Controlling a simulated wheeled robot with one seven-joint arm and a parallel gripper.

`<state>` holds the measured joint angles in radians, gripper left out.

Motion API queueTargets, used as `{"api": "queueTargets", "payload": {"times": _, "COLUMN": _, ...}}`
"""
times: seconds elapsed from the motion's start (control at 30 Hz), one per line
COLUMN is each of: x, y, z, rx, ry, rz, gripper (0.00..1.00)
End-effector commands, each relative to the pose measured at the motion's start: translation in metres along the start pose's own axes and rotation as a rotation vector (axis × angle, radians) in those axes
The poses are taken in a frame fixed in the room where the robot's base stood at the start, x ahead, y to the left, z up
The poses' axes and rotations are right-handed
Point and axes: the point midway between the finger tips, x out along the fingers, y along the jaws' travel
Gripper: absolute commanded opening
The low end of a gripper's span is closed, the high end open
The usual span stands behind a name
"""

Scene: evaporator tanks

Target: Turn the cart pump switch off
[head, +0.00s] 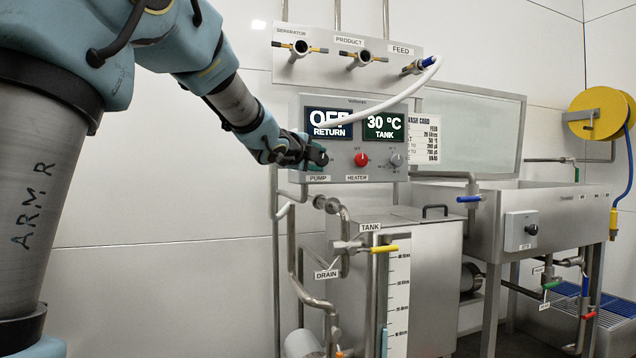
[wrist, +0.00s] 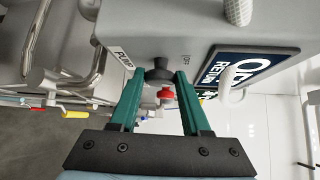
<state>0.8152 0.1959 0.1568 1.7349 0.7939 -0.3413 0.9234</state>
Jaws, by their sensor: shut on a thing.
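The grey control box (head: 342,113) hangs above the cart's tank, with PUMP and HEATER labels along its lower edge. My gripper (head: 316,155) is at the left end of its front, over the PUMP label (head: 318,178). In the wrist view, my gripper's two green fingers (wrist: 161,78) are shut on the dark pump switch knob (wrist: 158,70), one on each side. In the head view the fingers mostly hide this knob. The left display (head: 329,122) reads "OFF" and "RETURN", partly crossed by a white hose. The right display (head: 384,125) reads 30 °C, TANK.
The red heater knob (head: 361,160) and a grey knob (head: 396,160) sit to the right on the same face. The white hose (head: 405,92) arcs before the box. Pipes and the steel tank (head: 430,265) stand below. A sink (head: 540,210) is at right.

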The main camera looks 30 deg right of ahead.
Motion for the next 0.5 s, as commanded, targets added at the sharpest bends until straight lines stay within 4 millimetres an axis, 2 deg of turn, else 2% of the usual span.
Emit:
{"api": "queueTargets", "payload": {"times": 0.03, "x": 0.0009, "y": 0.0099, "z": -0.0004, "rx": -0.019, "ry": -0.001, "rz": -0.019, "gripper": 0.00}}
{"api": "queueTargets", "payload": {"times": 0.5, "x": 0.0006, "y": 0.0058, "z": 0.0000, "rx": -0.123, "ry": -0.001, "rz": -0.120, "gripper": 0.00}}
